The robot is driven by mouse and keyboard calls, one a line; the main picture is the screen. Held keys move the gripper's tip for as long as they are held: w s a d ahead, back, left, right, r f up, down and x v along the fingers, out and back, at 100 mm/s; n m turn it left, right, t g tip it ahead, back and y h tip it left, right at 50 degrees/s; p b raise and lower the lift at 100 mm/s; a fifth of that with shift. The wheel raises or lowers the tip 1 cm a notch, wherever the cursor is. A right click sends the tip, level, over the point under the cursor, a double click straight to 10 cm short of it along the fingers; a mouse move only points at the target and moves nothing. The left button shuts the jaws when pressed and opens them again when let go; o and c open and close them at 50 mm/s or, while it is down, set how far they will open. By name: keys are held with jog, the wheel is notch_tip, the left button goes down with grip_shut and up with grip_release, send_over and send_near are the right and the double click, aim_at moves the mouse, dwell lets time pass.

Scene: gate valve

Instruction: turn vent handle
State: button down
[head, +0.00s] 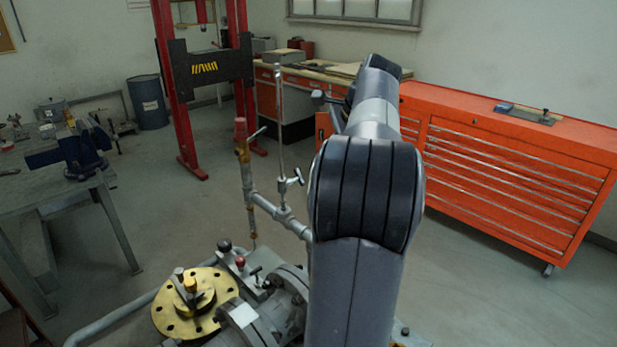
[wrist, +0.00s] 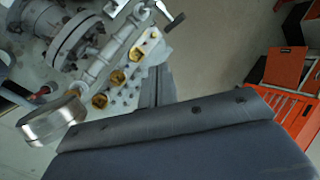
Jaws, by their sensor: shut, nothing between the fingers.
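In the head view, a small T-shaped handle (head: 292,183) sits low on a thin upright pipe (head: 281,120), left of my arm. It looks like the vent handle, but I cannot be sure. The fingers look apart from the pipework. My arm hides my gripper in the head view.
A yellow flange (head: 215,315) and grey valve body stand at the bottom. A red tool cabinet (head: 510,170) is at right, a workbench (head: 30,195) at left and a red press frame (head: 168,80) behind.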

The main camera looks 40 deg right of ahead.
jog(key=r+n, duration=0.1)
jog(key=n, duration=0.4)
jog(key=p, duration=0.1)
send_near(303, 182)
jog(key=x, duration=0.5)
jog(key=shift+w+f+n, duration=0.3)
jog(key=shift+w+f, duration=0.05)
jog(key=shift+f, duration=0.2)
jog(key=shift+f, duration=0.1)
